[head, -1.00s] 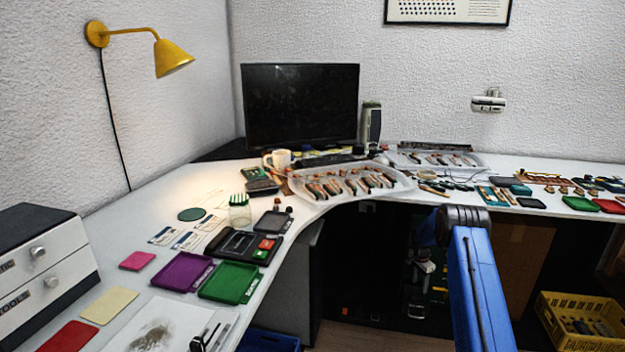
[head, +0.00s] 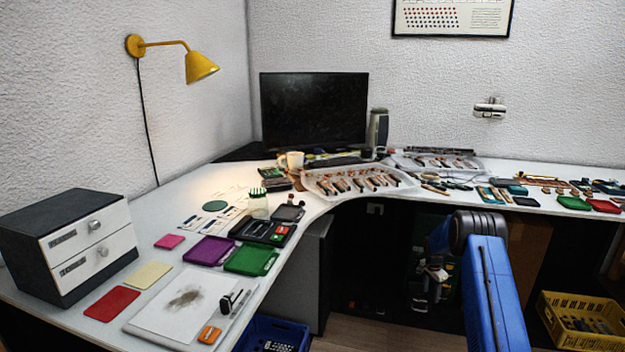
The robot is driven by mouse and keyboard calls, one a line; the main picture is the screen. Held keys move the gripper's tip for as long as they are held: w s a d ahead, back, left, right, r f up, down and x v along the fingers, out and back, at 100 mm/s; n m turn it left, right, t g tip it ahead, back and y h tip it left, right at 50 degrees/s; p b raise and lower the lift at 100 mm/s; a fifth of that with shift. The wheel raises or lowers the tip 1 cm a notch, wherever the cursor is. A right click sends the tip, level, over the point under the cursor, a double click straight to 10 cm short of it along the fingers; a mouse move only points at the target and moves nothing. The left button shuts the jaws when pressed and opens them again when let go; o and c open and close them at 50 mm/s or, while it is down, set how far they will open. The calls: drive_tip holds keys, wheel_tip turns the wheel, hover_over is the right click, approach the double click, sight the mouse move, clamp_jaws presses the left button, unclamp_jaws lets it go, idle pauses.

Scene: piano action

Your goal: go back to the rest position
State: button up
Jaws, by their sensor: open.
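My blue arm (head: 492,290) rises at the lower right and bends at a dark joint. Beyond the bend, my gripper (head: 420,303) hangs low, in front of the dark space under the desk and apart from the desktop. It is small and dim here, and I see nothing clearly held in it. Its jaws are open.
The white corner desk (head: 330,205) carries a drawer unit (head: 70,245), a purple tray (head: 209,251), a green tray (head: 251,260), a clear parts tray (head: 325,188) and a monitor (head: 313,110). A yellow crate (head: 577,322) and a blue crate (head: 270,334) stand below it.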

drive_tip(key=s+a+r+n+t, duration=0.15)
drive_tip(key=s+a+r, duration=0.3)
drive_tip(key=r, duration=0.65)
drive_tip(key=s+a+r+n, duration=0.25)
drive_tip(key=s+r, duration=0.25)
drive_tip(key=r, duration=0.6)
drive_tip(key=s+a+r+n, duration=0.1)
drive_tip(key=s+a+r, duration=0.35)
drive_tip(key=r, duration=0.75)
drive_tip(key=s+a+r+n+t, duration=0.1)
drive_tip(key=s+a+r+n, duration=0.15)
drive_tip(key=s+r, duration=0.6)
drive_tip(key=s+a+r+n, duration=0.1)
drive_tip(key=s+a+r, duration=0.35)
drive_tip(key=s, duration=0.75)
drive_tip(key=s+a+n+t, duration=0.1)
drive_tip(key=s+a+n, duration=0.1)
drive_tip(key=s, duration=1.4)
drive_tip(key=s+a+f+n+t+y, duration=0.1)
drive_tip(key=s+a+n, duration=0.2)
drive_tip(key=s, duration=1.4)
drive_tip(key=shift+s+a+n, duration=0.2)
drive_tip(key=shift+a+n, duration=0.15)
drive_tip(key=shift+a, duration=0.25)
drive_tip(key=shift+f, duration=0.1)
